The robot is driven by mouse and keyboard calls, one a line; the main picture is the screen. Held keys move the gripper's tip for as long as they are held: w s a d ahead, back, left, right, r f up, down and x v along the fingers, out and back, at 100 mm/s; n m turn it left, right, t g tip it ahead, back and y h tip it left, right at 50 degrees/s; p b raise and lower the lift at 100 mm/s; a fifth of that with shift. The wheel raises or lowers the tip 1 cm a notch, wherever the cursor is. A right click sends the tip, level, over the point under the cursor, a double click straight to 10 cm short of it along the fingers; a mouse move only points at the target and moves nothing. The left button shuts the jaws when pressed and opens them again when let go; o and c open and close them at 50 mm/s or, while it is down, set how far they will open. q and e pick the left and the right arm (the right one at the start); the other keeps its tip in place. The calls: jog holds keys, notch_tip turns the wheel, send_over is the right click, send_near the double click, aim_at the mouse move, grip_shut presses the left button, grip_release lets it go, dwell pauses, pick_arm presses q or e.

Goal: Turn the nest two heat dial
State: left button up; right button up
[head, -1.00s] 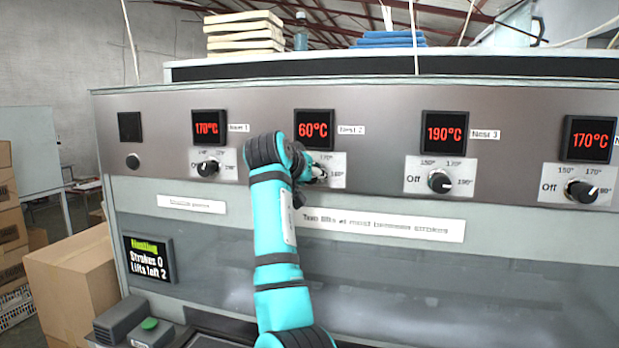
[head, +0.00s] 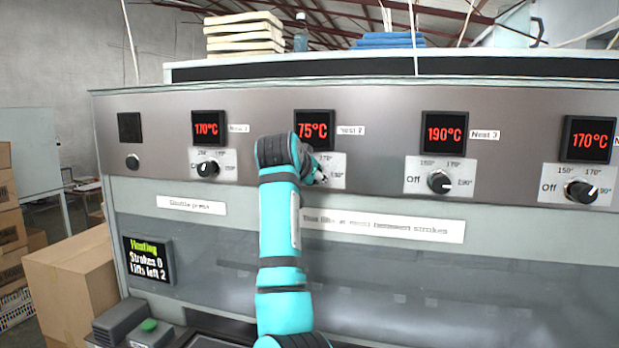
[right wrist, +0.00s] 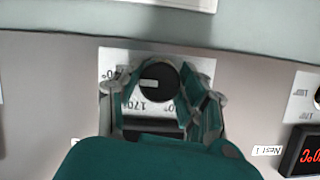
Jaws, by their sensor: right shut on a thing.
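The nest two heat dial (right wrist: 165,74) is a round black knob with a white pointer mark, on a white scale plate (right wrist: 118,58). The right wrist view is upside down; the mark points left there, towards the 190° side. My right gripper (right wrist: 160,88) is shut on the dial, one finger on each side. In the head view my right gripper (head: 316,176) and arm hide the dial and the plate's Off side. The nest two display (head: 314,130) reads 75°C in red. My left gripper is not in view.
The nest one dial (head: 207,168), nest three dial (head: 439,182) and another dial (head: 580,191) sit along the same panel. Cardboard boxes (head: 70,285) stand at the left.

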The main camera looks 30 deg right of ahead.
jog(key=o, duration=1.1)
jog(key=shift+o, duration=0.2)
jog(key=v, duration=1.2)
